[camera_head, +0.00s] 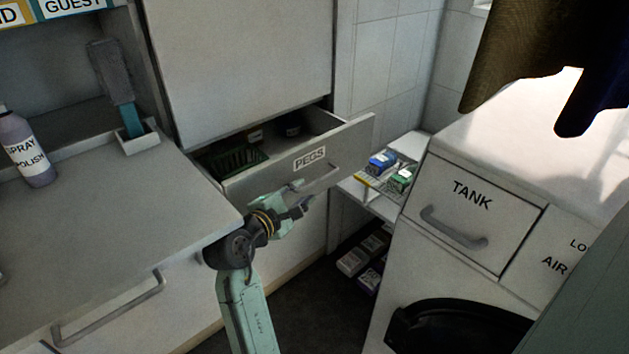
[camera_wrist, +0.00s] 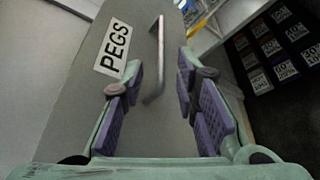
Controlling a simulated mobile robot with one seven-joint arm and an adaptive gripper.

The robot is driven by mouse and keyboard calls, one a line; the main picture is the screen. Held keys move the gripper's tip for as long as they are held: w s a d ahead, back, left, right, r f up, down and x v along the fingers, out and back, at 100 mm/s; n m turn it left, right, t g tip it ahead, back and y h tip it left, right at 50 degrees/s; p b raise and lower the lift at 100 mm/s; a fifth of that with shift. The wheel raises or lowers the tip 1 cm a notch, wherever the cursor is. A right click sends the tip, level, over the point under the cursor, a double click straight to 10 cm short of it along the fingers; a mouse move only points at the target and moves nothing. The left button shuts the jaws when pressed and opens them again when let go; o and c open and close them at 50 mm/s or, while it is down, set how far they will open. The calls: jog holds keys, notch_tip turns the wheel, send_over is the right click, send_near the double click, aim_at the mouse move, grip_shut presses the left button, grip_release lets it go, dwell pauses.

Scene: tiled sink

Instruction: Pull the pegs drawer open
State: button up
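The pegs drawer (camera_head: 345,145), grey with a PEGS label, is pulled partly out of its cabinet, and its inside shows from above. Its front fills the middle of the wrist view (camera_wrist: 75,125). The drawer's bar handle (camera_head: 322,181) also shows in the wrist view (camera_wrist: 156,60), lying between my fingers. My gripper (camera_head: 300,199) is at the drawer front by the handle. In the wrist view my gripper (camera_wrist: 160,78) has its fingers apart, with gaps on both sides of the handle. I cannot tell how deep the fingertips reach around it.
A green basket (camera_head: 232,162) lies inside the drawer. A counter (camera_head: 90,215) with a spray polish bottle (camera_head: 28,150) is at left. A white machine with a TANK drawer (camera_head: 470,210) stands at right. Small boxes (camera_head: 382,161) sit on a shelf between them, with more boxes below.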

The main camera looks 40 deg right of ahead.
aim_at(312, 185)
jog(key=x, duration=0.7)
jog(key=shift+d+f+p, duration=0.1)
jog(key=shift+d+p, duration=0.05)
jog(key=shift+p, duration=0.2)
jog(key=shift+c, duration=0.5)
grip_shut()
